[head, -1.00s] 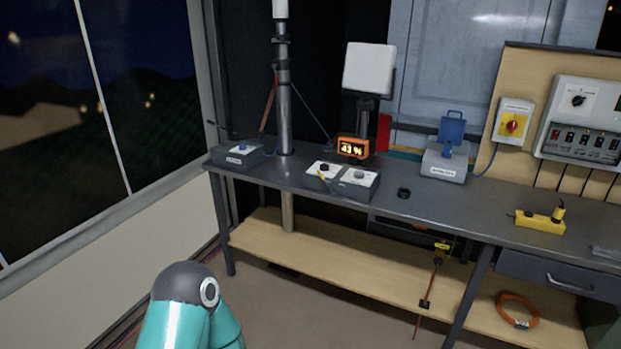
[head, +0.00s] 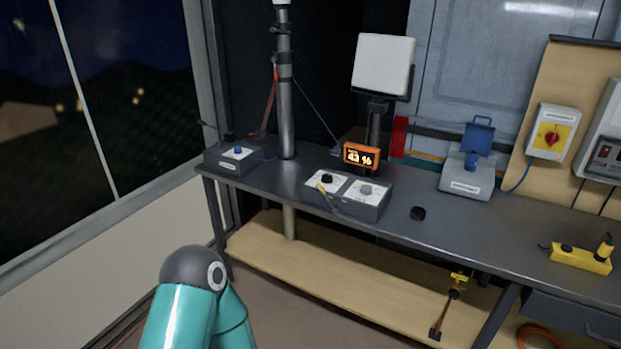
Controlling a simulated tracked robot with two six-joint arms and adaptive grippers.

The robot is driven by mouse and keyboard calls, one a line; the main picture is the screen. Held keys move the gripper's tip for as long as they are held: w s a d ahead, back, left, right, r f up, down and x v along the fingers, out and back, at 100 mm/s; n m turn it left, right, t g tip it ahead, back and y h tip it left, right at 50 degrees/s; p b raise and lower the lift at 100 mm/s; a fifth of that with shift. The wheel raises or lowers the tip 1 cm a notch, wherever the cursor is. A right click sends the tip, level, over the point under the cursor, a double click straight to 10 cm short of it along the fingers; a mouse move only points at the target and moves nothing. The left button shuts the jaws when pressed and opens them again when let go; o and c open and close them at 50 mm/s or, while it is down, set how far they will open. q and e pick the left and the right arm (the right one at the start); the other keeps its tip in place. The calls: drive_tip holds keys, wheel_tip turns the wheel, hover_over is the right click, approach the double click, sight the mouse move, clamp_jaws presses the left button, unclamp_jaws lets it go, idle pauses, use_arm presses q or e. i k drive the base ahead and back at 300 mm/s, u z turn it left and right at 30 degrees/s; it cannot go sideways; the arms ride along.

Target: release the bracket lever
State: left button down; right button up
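No part is clearly marked as the bracket lever. A teal link of my own arm shows at the bottom left. Neither gripper is in view.
The grey workbench (head: 462,230) crosses the view. A window is at left. Floor is free before the bench.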

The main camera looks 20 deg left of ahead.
sight(335, 211)
drive_tip(key=i, duration=0.95)
drive_tip(key=z, duration=0.05)
